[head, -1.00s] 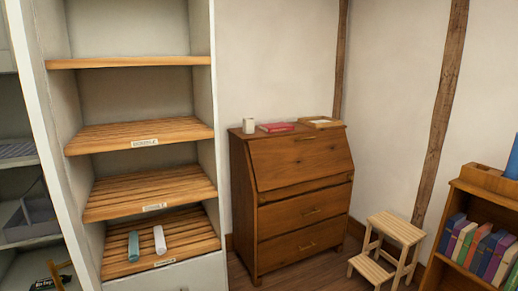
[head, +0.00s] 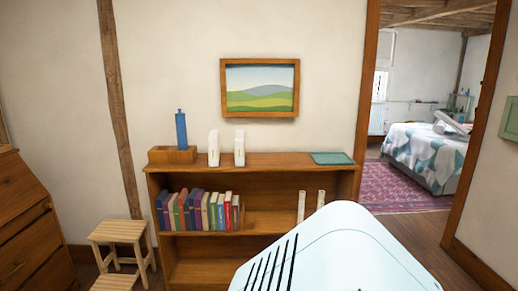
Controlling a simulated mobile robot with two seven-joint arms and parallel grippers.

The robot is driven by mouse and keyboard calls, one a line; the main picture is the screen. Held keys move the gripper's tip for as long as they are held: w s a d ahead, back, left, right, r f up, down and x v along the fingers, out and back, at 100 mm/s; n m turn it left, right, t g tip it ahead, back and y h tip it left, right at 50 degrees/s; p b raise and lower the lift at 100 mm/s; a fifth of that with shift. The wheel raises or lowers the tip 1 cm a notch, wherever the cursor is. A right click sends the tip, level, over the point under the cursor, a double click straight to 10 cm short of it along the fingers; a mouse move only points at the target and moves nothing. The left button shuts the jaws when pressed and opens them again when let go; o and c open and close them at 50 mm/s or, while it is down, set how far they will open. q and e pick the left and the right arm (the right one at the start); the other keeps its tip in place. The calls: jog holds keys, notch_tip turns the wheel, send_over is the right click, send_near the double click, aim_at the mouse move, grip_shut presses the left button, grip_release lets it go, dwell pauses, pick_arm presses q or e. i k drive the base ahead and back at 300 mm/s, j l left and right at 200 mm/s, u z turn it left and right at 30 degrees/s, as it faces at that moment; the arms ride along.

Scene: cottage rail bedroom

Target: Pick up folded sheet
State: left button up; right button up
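I cannot make out a folded sheet for certain. A flat teal piece (head: 332,158), perhaps cloth or a mat, lies on the right end of the bookcase top. Through the doorway at the right stands a bed (head: 412,145) with a white, grey and teal patterned cover. A pale object (head: 451,122) lies on the bed, too small to identify. Neither of my grippers shows in the head view. A pale, slotted part of my own body fills the lower right foreground and hides the floor there.
A wooden bookcase (head: 270,160) with several books (head: 200,210) stands against the wall ahead. A wooden step stool (head: 120,232) and a bureau (head: 28,220) are at the left. A wooden door frame (head: 367,95) leads to the bedroom's pink rug (head: 400,190).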

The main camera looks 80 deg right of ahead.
aim_at(213, 141)
jog(key=z, duration=2.15)
